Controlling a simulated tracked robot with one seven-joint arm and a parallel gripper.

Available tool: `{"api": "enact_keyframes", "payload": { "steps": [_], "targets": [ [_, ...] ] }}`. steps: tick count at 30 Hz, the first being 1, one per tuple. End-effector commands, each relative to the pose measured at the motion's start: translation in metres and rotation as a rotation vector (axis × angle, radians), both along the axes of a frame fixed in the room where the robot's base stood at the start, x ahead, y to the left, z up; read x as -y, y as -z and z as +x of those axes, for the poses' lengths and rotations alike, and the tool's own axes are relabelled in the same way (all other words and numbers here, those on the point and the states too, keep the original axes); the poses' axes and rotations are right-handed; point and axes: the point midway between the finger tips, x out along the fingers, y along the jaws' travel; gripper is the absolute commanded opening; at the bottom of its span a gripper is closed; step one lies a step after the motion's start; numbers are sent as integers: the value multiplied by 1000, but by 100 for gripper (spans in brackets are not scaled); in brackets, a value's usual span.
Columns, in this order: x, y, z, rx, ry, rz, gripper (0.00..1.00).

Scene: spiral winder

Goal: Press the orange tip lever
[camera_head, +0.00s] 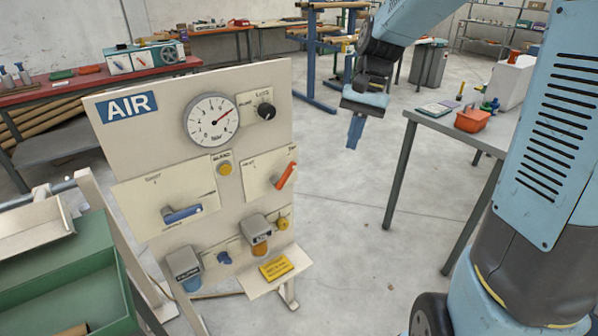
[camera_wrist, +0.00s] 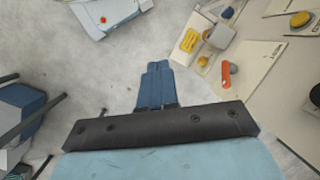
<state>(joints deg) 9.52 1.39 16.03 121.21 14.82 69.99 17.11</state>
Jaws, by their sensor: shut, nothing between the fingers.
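The orange lever (camera_head: 286,176) sits tilted on a white plate at the right side of the upright AIR panel (camera_head: 180,82). It also shows in the wrist view (camera_wrist: 226,75), to the right of my fingers. My gripper (camera_head: 354,135) is shut and empty, pointing down in the air to the right of the panel. In the wrist view my gripper's blue fingers (camera_wrist: 157,70) are together and apart from the lever.
The panel also carries a gauge (camera_head: 211,121), a black knob (camera_head: 266,111), a yellow button (camera_head: 225,168), and a blue lever (camera_head: 182,213). A grey table (camera_head: 450,128) stands at right. Clear floor lies between it and the panel.

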Motion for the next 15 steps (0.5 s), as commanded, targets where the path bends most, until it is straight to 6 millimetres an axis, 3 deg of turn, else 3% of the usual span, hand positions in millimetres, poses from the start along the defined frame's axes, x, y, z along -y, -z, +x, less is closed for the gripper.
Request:
{"api": "enact_keyframes", "payload": {
  "steps": [15],
  "targets": [
    [-44, 77, 76, -431, 123, 206, 0]
  ]
}}
